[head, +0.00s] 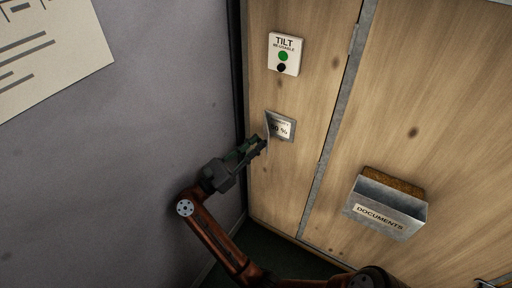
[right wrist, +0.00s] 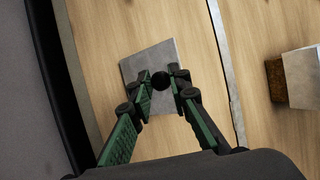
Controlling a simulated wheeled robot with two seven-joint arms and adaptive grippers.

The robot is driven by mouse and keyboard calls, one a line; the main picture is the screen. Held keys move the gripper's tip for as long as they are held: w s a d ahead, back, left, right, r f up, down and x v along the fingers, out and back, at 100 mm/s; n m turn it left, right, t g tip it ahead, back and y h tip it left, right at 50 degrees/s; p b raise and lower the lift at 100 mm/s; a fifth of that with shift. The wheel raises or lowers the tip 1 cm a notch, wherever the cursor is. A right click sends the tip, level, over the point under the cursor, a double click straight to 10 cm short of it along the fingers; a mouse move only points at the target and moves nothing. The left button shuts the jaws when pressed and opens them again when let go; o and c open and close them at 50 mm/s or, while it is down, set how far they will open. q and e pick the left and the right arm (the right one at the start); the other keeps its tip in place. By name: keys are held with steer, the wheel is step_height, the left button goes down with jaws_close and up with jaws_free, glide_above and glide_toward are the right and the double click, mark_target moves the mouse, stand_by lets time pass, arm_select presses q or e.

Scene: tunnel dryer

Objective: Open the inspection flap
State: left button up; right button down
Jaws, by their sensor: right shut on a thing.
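The inspection flap (head: 267,124) is a small grey metal plate on the wooden wall. In the head view it stands out from the wall at the left of a small panel (head: 282,128) that reads 50 %. In the right wrist view the flap (right wrist: 138,66) shows its grey outer face, with a round black knob (right wrist: 161,81) on it. My right gripper (head: 263,144) is at the flap, its fingers shut around the knob; the right wrist view shows the fingertips (right wrist: 161,84) on either side of it. My left gripper is not in view.
A white TILT plate (head: 286,54) with a green and a black dot is above the panel. A metal documents box (head: 386,210) hangs at the right, beyond a grey metal strip (head: 338,120). A grey wall (head: 150,130) stands close at the left.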

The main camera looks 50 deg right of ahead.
steer(key=shift+d, duration=0.3)
steer(key=c, duration=2.3)
jaws_free()
steer(key=o, duration=0.3)
steer(key=shift+w+d+f, duration=0.1)
steer(key=shift+d+f, duration=0.05)
steer(key=shift+d, duration=0.05)
steer(key=shift+o, duration=0.8)
steer(key=shift+a, duration=0.2)
step_height(320, 180, up, 10)
